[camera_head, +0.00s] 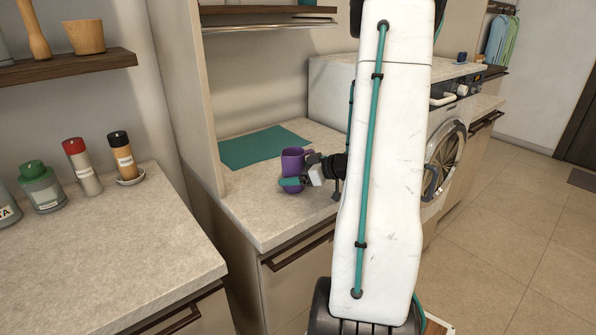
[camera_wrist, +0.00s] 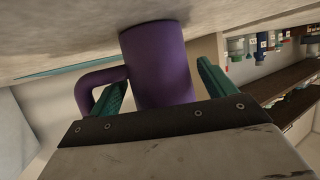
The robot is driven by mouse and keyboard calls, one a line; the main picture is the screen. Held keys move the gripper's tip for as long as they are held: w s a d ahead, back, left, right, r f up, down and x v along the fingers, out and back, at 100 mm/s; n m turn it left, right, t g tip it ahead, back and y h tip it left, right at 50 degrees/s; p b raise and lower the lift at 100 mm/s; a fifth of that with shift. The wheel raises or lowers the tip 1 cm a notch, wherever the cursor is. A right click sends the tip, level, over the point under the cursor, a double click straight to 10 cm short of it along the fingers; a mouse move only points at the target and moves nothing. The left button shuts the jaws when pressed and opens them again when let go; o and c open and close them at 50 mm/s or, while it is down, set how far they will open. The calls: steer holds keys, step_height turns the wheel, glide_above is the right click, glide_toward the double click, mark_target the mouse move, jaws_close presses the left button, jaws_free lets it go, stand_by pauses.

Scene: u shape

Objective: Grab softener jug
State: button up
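The softener jug appears to be the purple, rounded vessel (camera_head: 293,160) standing upright on the pale counter (camera_head: 262,212), in front of a teal mat. In the wrist view the purple jug (camera_wrist: 155,50) fills the middle, its loop handle on the left. My gripper (camera_head: 309,180) is at the jug's right side in the head view. In the wrist view its teal fingers (camera_wrist: 161,76) are spread, one on each side of the jug's body, the left one over the handle side. Small gaps seem to show; firm contact cannot be seen. My gripper partly hides the jug's lower part.
The teal mat (camera_head: 262,147) lies flat behind the jug. A wall panel (camera_head: 187,90) borders the counter on the left. A washing machine (camera_head: 444,160) stands to the right. Several jars and bottles stand on the nearer left counter (camera_head: 90,255). The counter front around the jug is clear.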

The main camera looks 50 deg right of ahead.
steer(key=c, duration=1.1)
steer(key=shift+r, duration=0.2)
